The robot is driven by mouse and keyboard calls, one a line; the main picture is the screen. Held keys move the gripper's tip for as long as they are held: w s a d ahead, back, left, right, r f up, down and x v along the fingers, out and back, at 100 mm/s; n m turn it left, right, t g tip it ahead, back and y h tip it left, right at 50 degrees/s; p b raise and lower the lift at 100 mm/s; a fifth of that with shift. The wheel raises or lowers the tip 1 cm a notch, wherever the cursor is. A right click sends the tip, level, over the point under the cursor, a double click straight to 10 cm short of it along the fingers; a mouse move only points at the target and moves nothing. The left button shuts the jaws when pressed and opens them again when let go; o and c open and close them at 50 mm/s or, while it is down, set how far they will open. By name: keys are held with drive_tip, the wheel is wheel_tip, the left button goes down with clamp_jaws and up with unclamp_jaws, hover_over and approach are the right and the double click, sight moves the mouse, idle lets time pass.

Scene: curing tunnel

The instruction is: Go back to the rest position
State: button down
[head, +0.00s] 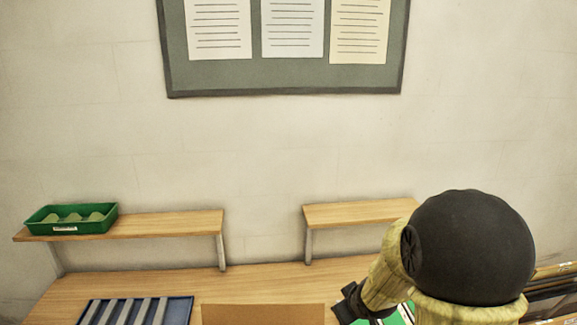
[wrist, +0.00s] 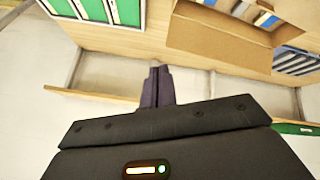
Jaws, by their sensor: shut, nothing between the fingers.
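My gripper (wrist: 158,76) shows in the wrist view with its two dark fingers together and nothing between them. It is clear of every object there, with pale wall and a wooden shelf edge behind it. In the head view my arm fills the lower right, bent over the right side of the bench (head: 265,285). A dark part at the arm's end shows low in that view, but the fingertips cannot be made out. No object is held.
A cardboard box (head: 262,315) stands at the bench front, beside a blue tray (head: 190,302) with grey strips. A green bin (head: 110,214) with several yellowish pieces sits on the left shelf (head: 165,225). A right shelf (head: 355,212) is bare. A noticeboard (head: 285,78) hangs above.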

drive_tip(key=s+f+m+g+b, duration=0.1)
drive_tip(key=s+m+g, duration=0.3)
drive_tip(key=s, duration=1.3)
drive_tip(key=shift+d+f+m+g+h+b, duration=0.3)
drive_tip(key=shift+m+b, duration=0.2)
drive_tip(key=shift+m, duration=0.5)
drive_tip(key=shift+w, duration=0.1)
